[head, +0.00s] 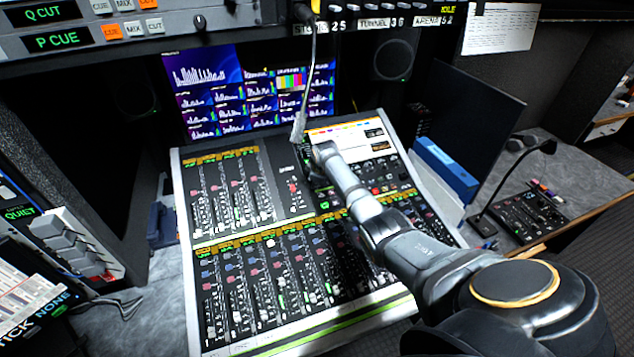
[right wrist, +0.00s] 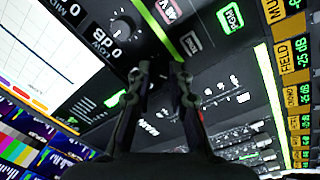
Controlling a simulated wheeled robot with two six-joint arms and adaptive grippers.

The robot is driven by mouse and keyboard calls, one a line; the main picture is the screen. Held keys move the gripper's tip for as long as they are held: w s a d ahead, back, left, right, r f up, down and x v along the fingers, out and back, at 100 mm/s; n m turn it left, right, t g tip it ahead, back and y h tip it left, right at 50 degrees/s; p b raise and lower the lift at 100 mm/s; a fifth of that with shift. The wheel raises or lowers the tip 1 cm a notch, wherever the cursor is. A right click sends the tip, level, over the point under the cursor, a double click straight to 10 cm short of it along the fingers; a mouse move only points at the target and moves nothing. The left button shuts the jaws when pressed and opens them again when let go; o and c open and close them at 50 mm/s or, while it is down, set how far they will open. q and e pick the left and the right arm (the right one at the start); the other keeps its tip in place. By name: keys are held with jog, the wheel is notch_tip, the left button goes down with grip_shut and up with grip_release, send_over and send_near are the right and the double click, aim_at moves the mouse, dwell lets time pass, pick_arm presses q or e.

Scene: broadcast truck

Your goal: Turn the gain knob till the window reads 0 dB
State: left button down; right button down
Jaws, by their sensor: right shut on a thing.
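My right arm reaches over the mixing console (head: 250,345), and its gripper (head: 308,150) is low at the upper middle of the panel. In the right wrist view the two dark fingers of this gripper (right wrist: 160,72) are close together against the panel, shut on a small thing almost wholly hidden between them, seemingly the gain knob. I cannot see the knob's pointer. Orange windows (right wrist: 294,58) at the right of that view show labels such as FIELD with a reading of about -25 dB. I cannot tell which window belongs to the held knob. My left gripper is not in view.
Monitor screens (head: 248,92) stand behind the console. A blue binder (head: 445,170) and a small keypad unit (head: 525,210) are at the right.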

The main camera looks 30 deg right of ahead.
jog(key=c, duration=1.2)
grip_release()
jog(key=v, duration=1.2)
jog(key=shift+a, duration=0.1)
jog(key=shift+w, duration=0.1)
